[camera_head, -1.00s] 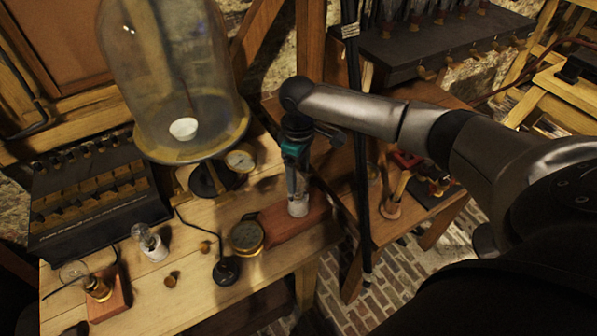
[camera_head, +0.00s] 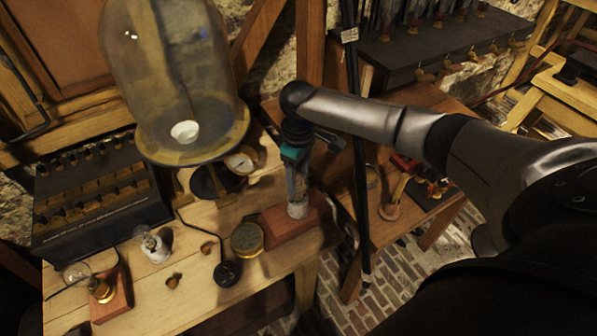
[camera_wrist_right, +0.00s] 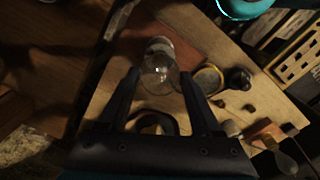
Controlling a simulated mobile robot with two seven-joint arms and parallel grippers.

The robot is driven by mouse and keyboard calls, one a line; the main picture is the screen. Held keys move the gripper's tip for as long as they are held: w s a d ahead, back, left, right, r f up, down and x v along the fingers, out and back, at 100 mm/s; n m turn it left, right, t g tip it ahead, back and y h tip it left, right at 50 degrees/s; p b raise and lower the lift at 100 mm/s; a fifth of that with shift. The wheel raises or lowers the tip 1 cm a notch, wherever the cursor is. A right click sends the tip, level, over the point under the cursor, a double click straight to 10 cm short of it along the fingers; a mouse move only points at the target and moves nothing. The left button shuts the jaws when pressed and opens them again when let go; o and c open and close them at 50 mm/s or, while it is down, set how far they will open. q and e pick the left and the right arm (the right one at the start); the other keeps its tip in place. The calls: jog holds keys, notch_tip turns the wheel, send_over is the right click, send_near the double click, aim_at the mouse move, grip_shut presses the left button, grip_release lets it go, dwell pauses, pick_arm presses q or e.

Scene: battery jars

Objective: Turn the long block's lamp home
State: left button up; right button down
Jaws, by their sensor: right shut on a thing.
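The long block (camera_head: 277,228) is a red-brown wooden bar near the front right edge of the bench. A lamp with a white base (camera_head: 298,209) stands upright at its right part. My right gripper (camera_head: 297,192) points down from above and is shut on this lamp. In the right wrist view, the clear glass bulb (camera_wrist_right: 160,60) lies between the two dark fingers of the gripper (camera_wrist_right: 161,76). The fingers hide part of the lamp, and its seat in the block cannot be made out. My left gripper is not in view.
A round brass dial (camera_head: 247,240) sits against the block's left end. A loose lamp (camera_head: 155,248) and a small block with a lamp (camera_head: 112,300) are further left. A large glass bell jar (camera_head: 180,90) stands behind. A dark upright pole (camera_head: 358,150) is close on the right.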

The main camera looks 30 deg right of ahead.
jog(key=shift+m+p, duration=2.3)
jog(key=shift+p, duration=0.2)
jog(key=shift+m+p, duration=0.35)
jog(key=shift+m, duration=0.05)
jog(key=shift+m+p, duration=2.35)
jog(key=shift+m, duration=0.85)
